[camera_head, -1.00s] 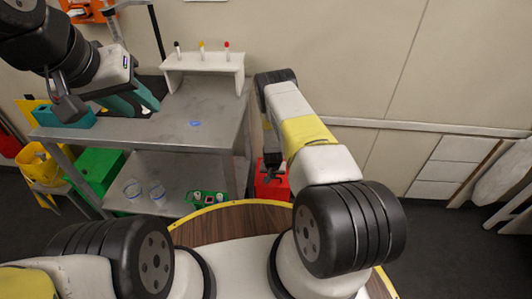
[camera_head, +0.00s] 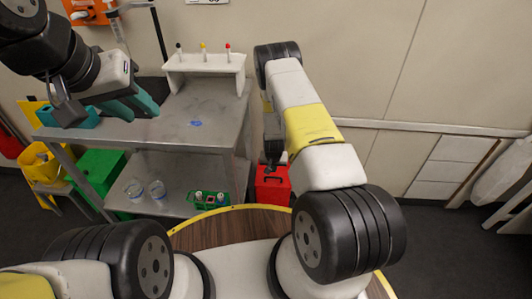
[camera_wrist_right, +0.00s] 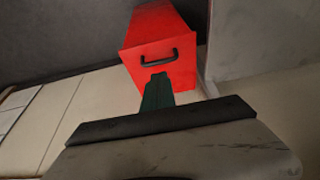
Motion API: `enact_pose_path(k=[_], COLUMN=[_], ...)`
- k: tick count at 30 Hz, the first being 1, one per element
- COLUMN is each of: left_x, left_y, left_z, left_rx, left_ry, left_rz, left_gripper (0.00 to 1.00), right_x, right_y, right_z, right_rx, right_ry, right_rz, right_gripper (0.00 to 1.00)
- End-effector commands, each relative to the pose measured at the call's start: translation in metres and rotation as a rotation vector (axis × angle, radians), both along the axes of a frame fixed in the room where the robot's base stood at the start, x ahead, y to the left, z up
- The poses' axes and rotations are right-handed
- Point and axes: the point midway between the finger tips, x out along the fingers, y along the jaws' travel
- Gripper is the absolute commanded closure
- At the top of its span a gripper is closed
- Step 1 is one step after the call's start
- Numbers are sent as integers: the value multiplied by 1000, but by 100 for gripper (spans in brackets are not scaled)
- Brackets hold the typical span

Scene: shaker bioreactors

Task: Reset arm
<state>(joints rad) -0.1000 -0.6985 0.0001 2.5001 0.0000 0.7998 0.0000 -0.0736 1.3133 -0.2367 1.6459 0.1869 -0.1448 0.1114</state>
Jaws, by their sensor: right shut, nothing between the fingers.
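My left gripper (camera_head: 138,104), with teal fingers, is over the left part of the metal cart's top. Whether its fingers are apart or together is unclear from this angle. In the right wrist view the right gripper (camera_wrist_right: 157,92) is shut and empty. Its green fingertips appear in front of a red box with a black handle (camera_wrist_right: 160,70). The red box (camera_head: 272,187) also shows on the floor right of the cart in the head view.
The grey cart (camera_head: 205,145) carries a white rack (camera_head: 205,66) with three coloured-cap items and a teal block (camera_head: 85,117). Its lower shelf holds two clear containers (camera_head: 146,189) and a green holder (camera_head: 209,200). A green box (camera_head: 97,170) and a yellow bin (camera_head: 40,160) stand left. The wall is behind.

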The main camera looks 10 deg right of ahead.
Motion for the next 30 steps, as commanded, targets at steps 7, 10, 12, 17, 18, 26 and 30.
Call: enact_pose_path(k=[7,10,12,17,18,26,30], left_x=[0,0,0,0,0,0,0], left_y=[0,0,0,0,0,0,0], left_z=[0,0,0,0,0,0,0], left_rx=[0,0,0,0,0,0,0], left_ry=[-1,-1,-1,-1,-1,-1,-1], left_rz=[0,0,0,0,0,0,0], left_gripper=[64,64,64,64,64,64,64], right_x=[-15,-19,-21,-21,-20,-4,-10], right_y=[5,6,6,6,7,20,29], right_z=[41,50,54,58,62,172,252], right_rx=[0,0,1,2,4,72,120], right_ry=[-3,-2,-1,-3,-4,-37,-58], right_rz=[0,0,0,0,0,9,34], right_gripper=[100,100,100,100,100,100,100])
